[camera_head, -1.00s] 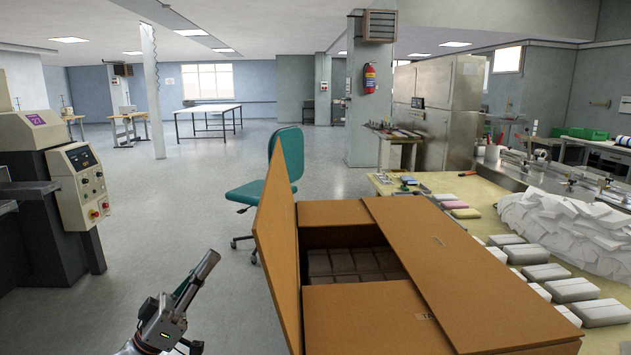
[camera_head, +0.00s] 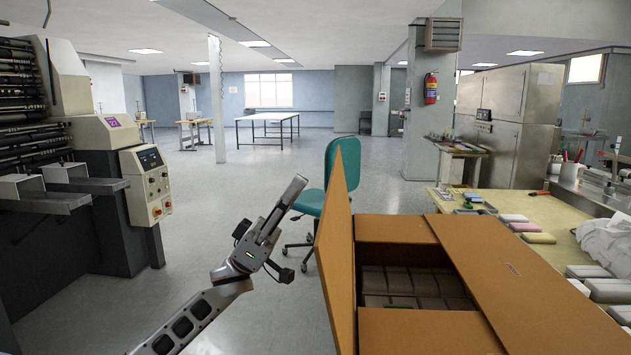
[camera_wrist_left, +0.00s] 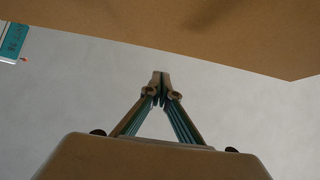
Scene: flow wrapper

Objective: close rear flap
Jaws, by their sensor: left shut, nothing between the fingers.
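A brown cardboard box (camera_head: 402,333) holds several dark packs (camera_head: 415,285) in rows. One flap (camera_head: 337,235) stands upright along the box's left side. My right gripper is not in view.
A teal chair (camera_head: 322,200) stands behind the upright flap. A machine with a control panel (camera_head: 150,180) is at the left. A yellow table (camera_head: 550,213) with packs is at the right.

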